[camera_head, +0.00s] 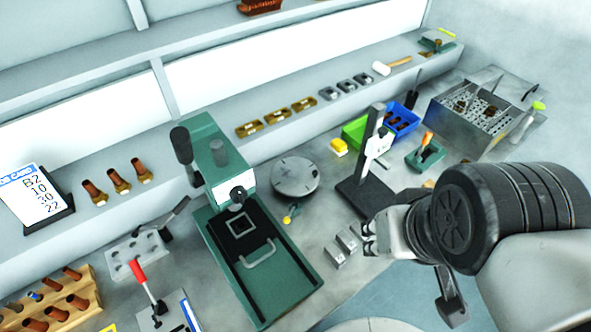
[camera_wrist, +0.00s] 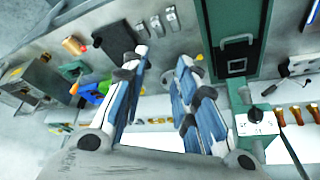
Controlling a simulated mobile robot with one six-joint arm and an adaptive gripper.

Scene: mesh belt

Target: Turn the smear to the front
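I cannot make out a smear on any object in either view. My gripper (camera_head: 370,238) is in the right half of the head view, low over the bench near small grey metal blocks (camera_head: 336,258). In the wrist view my gripper (camera_wrist: 162,62) has its two fingers apart, with nothing held between them. The grey blocks also show in the wrist view (camera_wrist: 157,26), beyond the fingertips. A round grey disc (camera_head: 296,176) lies on the bench behind the blocks. A small yellow-tipped piece (camera_head: 290,215) lies in front of the disc.
A green press (camera_head: 285,292) stands left of my gripper. A dark gauge stand (camera_head: 365,192) is close behind it. Green (camera_head: 353,132) and blue bins (camera_head: 408,112) and a perforated metal box (camera_head: 446,118) stand farther back. Copper-coloured fittings (camera_head: 117,183) line the ledge.

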